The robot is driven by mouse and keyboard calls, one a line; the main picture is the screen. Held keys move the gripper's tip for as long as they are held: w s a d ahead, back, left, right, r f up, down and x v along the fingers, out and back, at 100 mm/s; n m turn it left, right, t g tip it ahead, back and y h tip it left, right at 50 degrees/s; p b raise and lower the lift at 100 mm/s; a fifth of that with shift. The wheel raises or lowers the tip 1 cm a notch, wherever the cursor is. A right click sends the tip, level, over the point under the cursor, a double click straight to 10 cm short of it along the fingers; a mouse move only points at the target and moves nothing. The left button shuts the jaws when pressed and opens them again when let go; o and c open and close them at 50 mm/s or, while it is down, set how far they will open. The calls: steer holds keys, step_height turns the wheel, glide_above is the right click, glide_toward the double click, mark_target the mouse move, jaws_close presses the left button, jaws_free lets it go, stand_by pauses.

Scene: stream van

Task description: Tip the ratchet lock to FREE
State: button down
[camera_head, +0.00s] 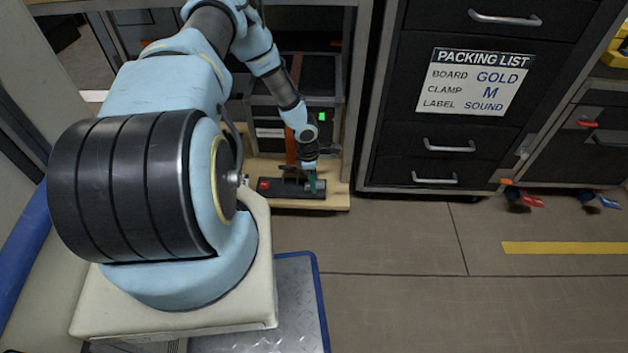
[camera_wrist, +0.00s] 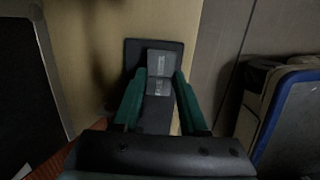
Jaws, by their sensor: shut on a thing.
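The ratchet lock appears to be the low black unit (camera_head: 277,189) on a wooden board at floor level. It has a red patch at its left end in the head view. My gripper (camera_head: 311,184) points down onto the unit's right part. In the wrist view, the green fingers of my gripper (camera_wrist: 160,76) stand on both sides of a dark grey lever-like part with pale label patches, and are closed on it. The black base (camera_wrist: 133,58) shows beyond the fingers. The labels are too small and dark to read, so I cannot tell which position the lock is in.
An orange upright strap or post (camera_head: 291,148) stands just behind the unit. The wooden board (camera_head: 330,198) carries it, with a grey cabinet behind. A black drawer cabinet (camera_head: 400,150) with a packing list stands close on the right.

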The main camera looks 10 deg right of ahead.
steer(key=shift+c, duration=2.2)
jaws_free()
step_height(320, 180, up, 11)
steer(key=a+p, duration=0.1)
steer(key=p, duration=0.2)
steer(key=shift+f, duration=0.15)
steer(key=shift+w+a, duration=0.1)
steer(key=shift+w, duration=0.05)
